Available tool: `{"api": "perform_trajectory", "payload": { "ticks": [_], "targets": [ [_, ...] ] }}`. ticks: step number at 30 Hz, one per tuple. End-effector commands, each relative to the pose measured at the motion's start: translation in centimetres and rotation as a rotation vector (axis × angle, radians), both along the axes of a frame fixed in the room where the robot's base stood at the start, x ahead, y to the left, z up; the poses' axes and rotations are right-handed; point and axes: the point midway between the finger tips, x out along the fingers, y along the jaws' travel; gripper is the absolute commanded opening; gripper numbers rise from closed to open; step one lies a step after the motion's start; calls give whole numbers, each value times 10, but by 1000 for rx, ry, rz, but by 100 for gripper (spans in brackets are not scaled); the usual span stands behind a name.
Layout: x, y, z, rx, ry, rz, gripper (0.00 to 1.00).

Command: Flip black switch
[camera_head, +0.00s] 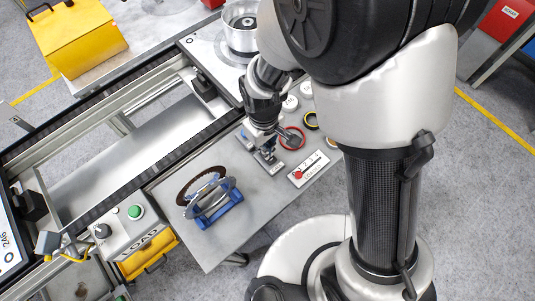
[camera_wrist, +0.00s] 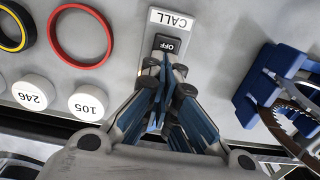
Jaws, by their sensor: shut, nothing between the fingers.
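The black switch (camera_wrist: 167,44), marked OFF, sits on a grey plate under a white CALL label (camera_wrist: 171,19) in the wrist view. My gripper (camera_wrist: 164,62) is shut and empty. Its fingertips are right at the switch's near edge and overlap the lower part of the plate. I cannot tell whether they touch the switch. In the head view my gripper (camera_head: 268,158) points down at the table over the small plate, and the switch itself is too small or hidden to make out there.
On the grey table (camera_head: 215,245), a blue stand with discs (camera_head: 214,205) is left of my gripper. A white plate with a red knob (camera_head: 308,168) lies to its right, with coloured rings (camera_wrist: 81,35) and white numbered discs (camera_wrist: 89,103) nearby. A box with a green button (camera_head: 135,212) stands further left.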

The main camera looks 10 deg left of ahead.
Motion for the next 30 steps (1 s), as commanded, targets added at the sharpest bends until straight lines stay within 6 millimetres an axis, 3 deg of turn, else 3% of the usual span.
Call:
{"api": "perform_trajectory", "payload": {
  "ticks": [5, 30],
  "targets": [
    [0, 0, 3, -1, 1, 0, 0],
    [0, 0, 69, 0, 0, 0, 0]
  ]
}}
